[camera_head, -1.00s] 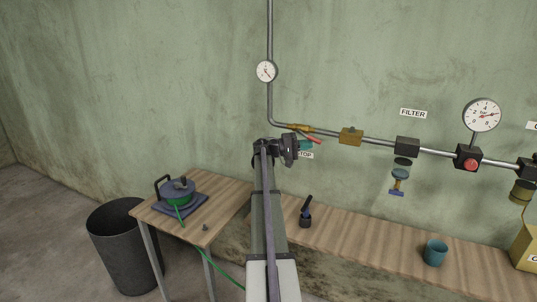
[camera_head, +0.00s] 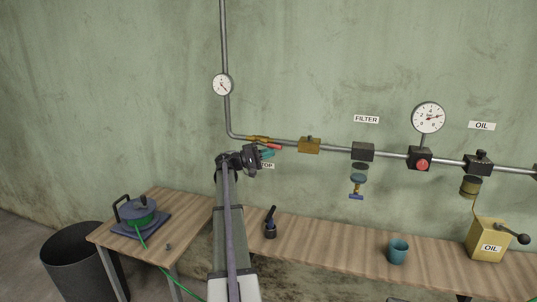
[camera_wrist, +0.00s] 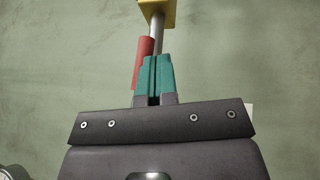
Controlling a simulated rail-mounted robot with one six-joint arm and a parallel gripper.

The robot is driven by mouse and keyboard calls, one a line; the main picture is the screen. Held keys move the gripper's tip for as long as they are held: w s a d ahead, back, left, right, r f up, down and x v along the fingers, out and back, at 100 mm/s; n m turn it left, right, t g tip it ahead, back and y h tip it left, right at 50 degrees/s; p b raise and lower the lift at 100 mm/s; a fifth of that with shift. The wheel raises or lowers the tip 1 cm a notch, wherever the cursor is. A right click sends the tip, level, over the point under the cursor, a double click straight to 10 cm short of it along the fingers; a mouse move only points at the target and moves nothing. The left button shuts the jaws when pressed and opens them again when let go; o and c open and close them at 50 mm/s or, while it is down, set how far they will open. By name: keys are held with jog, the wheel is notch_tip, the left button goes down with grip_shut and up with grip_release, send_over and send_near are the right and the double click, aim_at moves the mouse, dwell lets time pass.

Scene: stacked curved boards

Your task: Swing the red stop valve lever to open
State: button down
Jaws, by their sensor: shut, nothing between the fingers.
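The brass stop valve (camera_head: 258,138) sits on the wall pipe just past its bend. Its red lever (camera_head: 273,146) slants down to the right, a little below the pipe. My gripper (camera_head: 268,154) is just under the lever, in front of the STOP label (camera_head: 267,166), which it partly covers. In the wrist view the teal fingers (camera_wrist: 157,77) are together with nothing between them. The red lever (camera_wrist: 143,50) shows just beyond and left of them, overlapping their edge; I cannot tell if they touch. The valve body is not clear in the wrist view.
A brass block (camera_head: 309,145) follows on the pipe, then a filter (camera_head: 362,152) and a regulator with a red knob (camera_head: 422,164). Below is a wooden bench (camera_head: 340,254) with a dark-handled tool (camera_head: 270,222) and teal cup (camera_head: 398,251).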

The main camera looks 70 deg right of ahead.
notch_tip(320, 180, down, 5)
jog(key=a+b, duration=0.1)
jog(key=b, duration=0.4)
jog(key=b+v, duration=0.1)
jog(key=v, duration=0.8)
jog(key=shift+w+a+r, duration=0.2)
jog(key=shift+w, duration=0.15)
